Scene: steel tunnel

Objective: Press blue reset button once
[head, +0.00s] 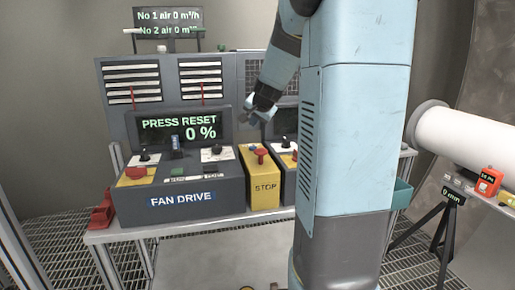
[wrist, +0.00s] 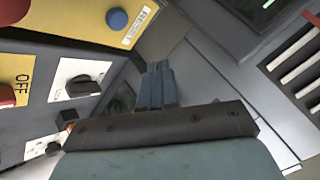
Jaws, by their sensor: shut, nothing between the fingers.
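A round blue button (wrist: 117,19) is on a yellow plate at the top of the wrist view, beside a small label beginning "RE". I cannot make this button out for certain in the head view, where my arm hides part of the right console. My gripper (head: 252,115) is in front of the panels, right of the "PRESS RESET 0 %" display (head: 180,128). In the wrist view its fingers (wrist: 158,75) are together and empty, below and right of the blue button in the picture, apart from it.
The fan drive console (head: 180,198) carries knobs and a red button (head: 135,172). A yellow STOP box (head: 263,190) stands between two consoles. The wrist view shows a black knob (wrist: 83,87) and a yellow plate marked OFF. A white pipe (head: 460,140) lies at right.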

